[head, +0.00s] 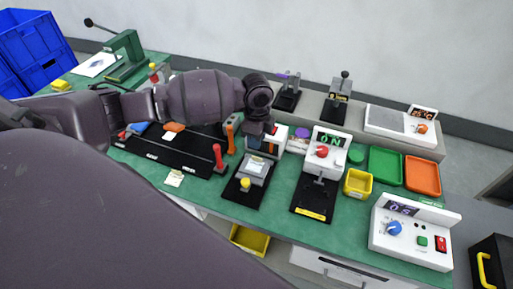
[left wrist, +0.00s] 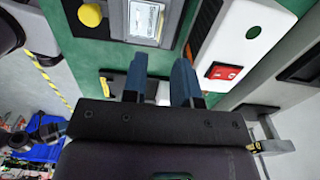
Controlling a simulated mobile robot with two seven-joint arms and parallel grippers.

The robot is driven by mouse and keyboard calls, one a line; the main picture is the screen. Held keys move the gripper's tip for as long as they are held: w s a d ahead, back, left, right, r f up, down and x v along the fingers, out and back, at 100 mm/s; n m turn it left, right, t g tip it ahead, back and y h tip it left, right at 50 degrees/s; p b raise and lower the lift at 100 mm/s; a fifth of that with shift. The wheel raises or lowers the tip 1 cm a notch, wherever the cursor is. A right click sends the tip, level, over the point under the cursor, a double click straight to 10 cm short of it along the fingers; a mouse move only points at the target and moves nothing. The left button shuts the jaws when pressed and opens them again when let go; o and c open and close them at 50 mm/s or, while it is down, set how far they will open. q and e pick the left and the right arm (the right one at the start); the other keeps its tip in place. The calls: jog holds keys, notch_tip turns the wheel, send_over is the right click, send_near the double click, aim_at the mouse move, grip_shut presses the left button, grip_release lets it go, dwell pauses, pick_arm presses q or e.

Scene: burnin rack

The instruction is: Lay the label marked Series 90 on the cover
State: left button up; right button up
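My left gripper (head: 264,142) hangs over the green bench, just behind a black fixture with a grey cover (head: 252,179). In the left wrist view its two blue-grey fingers (left wrist: 161,85) stand apart, with nothing clearly held between them. The grey cover also shows at the top of the left wrist view (left wrist: 171,38), beside a yellow knob (left wrist: 91,15). A pale printed panel (left wrist: 145,20) lies within it; its text is too small to read. A small cream label-like piece (head: 174,178) lies on the bench left of the fixture; its marking is unreadable. My right gripper is out of view.
A white unit reading "ON" (head: 327,152) stands right of the fixture. A yellow bin (head: 357,184), green tray (head: 384,165) and orange tray (head: 422,176) are farther right. A white box with a blue knob (head: 413,235) stands at the front right. A red-handled tool (head: 218,157) stands left.

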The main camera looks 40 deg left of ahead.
pick_arm(q)
notch_tip(320, 180, up, 4)
jog(key=shift+r, duration=0.15)
dwell(0.6)
jog(key=shift+s, duration=0.1)
